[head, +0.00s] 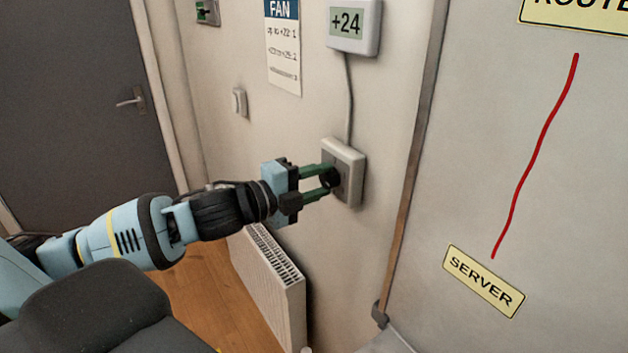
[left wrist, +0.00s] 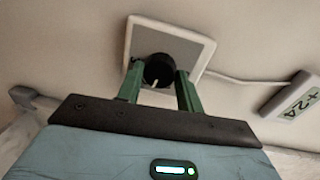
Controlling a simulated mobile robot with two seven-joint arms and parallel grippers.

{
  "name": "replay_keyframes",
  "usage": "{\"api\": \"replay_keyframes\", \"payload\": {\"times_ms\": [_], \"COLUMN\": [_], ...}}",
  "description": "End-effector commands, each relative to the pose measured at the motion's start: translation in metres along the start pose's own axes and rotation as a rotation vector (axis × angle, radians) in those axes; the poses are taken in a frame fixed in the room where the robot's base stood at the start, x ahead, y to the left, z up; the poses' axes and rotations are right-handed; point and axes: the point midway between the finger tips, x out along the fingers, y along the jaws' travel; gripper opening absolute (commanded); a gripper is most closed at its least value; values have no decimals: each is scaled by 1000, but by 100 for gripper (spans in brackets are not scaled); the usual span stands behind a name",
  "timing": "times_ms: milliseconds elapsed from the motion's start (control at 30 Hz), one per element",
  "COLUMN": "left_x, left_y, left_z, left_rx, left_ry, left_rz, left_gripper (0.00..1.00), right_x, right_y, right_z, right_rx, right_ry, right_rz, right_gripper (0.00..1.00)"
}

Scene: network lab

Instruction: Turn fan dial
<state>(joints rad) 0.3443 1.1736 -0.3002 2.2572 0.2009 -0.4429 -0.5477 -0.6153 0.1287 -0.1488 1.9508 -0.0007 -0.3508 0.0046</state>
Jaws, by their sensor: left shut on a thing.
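The fan dial is a black round knob (head: 331,178) on a square wall plate (head: 352,160) with a pale rim and grey face. In the left wrist view the fingers (left wrist: 160,85) reach up to the plate (left wrist: 195,55). A display (head: 346,23) above reads +24. A FAN notice (head: 283,45) hangs to its left, its small lines hard to read. My right gripper is not in view.
A grey cable (head: 348,100) runs from the display down to the plate. A light switch (head: 240,102) is on the wall to the left, and a white radiator (head: 275,280) stands below. A board with a SERVER label (head: 484,281) and red line is at right.

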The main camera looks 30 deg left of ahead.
Motion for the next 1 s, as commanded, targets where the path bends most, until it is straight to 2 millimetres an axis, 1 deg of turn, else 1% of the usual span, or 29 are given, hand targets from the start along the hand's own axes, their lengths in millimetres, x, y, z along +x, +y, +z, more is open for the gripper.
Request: {"api": "replay_keyframes", "payload": {"times_ms": [33,200,400,700,1000], "left_x": [0,0,0,0,0], "left_y": [-3,-1,-1,0,1], "left_z": [-1,-1,-1,-1,-1], "left_rx": [43,171,281,357,366], "left_ry": [-1,-9,-17,-22,-22], "left_rz": [-5,-5,-7,-6,-6], "left_gripper": [14,14,14,14,14], "right_x": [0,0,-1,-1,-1], "right_y": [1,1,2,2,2], "right_z": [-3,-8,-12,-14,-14], "right_rx": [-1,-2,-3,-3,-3], "right_ry": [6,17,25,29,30], "right_rz": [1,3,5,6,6], "right_gripper": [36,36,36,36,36]}}
